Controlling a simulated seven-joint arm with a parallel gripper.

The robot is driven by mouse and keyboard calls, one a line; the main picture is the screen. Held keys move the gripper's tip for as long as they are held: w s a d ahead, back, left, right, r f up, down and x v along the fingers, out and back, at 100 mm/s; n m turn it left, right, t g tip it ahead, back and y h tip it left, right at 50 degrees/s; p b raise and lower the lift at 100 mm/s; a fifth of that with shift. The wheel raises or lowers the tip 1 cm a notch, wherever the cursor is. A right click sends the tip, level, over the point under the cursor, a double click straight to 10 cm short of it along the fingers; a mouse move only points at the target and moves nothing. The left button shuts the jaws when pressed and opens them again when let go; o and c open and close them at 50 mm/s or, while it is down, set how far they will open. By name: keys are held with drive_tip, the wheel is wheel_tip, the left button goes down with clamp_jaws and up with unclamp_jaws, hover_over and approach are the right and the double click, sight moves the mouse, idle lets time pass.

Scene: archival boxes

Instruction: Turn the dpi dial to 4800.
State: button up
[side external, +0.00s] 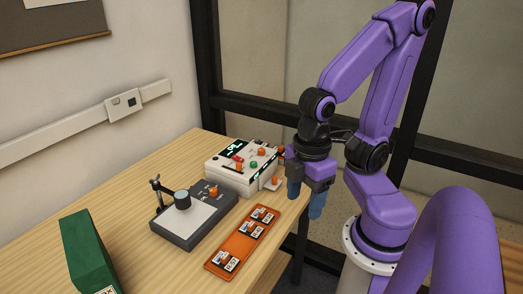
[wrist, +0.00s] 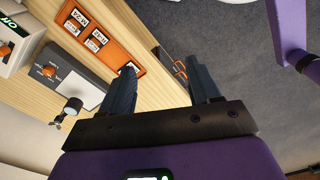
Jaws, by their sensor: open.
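A white control box (side external: 229,181) with a lit display, several orange knobs and a green one stands toward the table's far right. In front of it is a dark grey unit (side external: 186,239) with a pale plate, a small post and an orange knob (side external: 214,191). The markings are too small to tell which knob is the dpi dial or its setting. My gripper (side external: 304,204) is open and empty, right of the white box and apart from it. In the wrist view, its fingers (wrist: 163,69) point past the table edge; the white box (wrist: 12,58) is cut off at left.
An orange tray (side external: 213,264) with several labelled pieces lies along the table's right edge. A green box (side external: 88,252) stands at the front left. A dark frame (side external: 280,98) rises behind the table.

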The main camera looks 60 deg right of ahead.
drive_tip(key=w+d+r+m, duration=0.2)
drive_tip(key=w+d+m, duration=0.15)
drive_tip(key=w, duration=0.75)
drive_tip(key=w+d+r+m, duration=0.1)
drive_tip(key=w+d+m, duration=0.3)
drive_tip(key=w, duration=0.7)
drive_tip(key=m, duration=1)
hover_over(261, 150)
drive_tip(key=f, duration=0.1)
wheel_tip(261, 150, down, 17)
drive_tip(key=shift+d, duration=0.15)
clamp_jaws()
